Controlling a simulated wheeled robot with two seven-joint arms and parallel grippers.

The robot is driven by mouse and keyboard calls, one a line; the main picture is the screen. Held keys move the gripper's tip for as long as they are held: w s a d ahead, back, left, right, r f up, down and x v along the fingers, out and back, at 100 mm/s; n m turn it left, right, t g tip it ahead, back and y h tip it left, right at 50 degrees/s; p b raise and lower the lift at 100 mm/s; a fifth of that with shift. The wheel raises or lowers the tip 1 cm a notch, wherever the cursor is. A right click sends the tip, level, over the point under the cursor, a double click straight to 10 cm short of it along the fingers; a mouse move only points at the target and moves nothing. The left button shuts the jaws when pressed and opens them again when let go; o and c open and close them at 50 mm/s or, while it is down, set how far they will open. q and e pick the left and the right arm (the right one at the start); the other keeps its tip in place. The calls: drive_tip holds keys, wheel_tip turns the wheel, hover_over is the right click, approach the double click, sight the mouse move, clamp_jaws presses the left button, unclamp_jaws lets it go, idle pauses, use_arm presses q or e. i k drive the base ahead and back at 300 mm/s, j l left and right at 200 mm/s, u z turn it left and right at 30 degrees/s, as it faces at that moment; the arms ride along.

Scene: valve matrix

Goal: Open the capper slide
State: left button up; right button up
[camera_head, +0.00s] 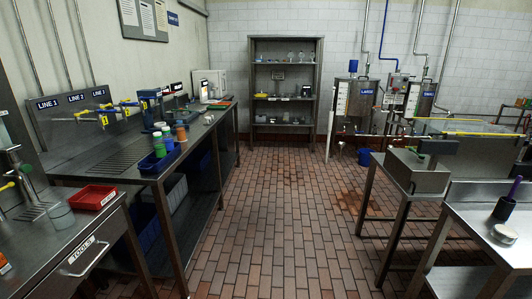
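No part is clearly marked as the capper slide, and I cannot tell which one it is. A metal stand device (30,200) with yellow and green parts is at the left edge, partly cut off. Blue bench devices (152,106) stand on the long left bench. On the right, a steel box (416,170) on a stand has a dark block (437,146) and a green piece above it. Whether anything on these is open or shut is too small to tell. Neither of my grippers is in view.
A shelf rack (284,95) stands at the back. A steel table (490,234) is at right. The tiled floor (275,215) between is clear.

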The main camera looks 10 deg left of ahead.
sight(163, 126)
drive_tip(key=i+l, duration=0.1)
drive_tip(key=i, duration=3.05)
drive_tip(key=j+u, duration=0.05)
drive_tip(key=j, duration=0.05)
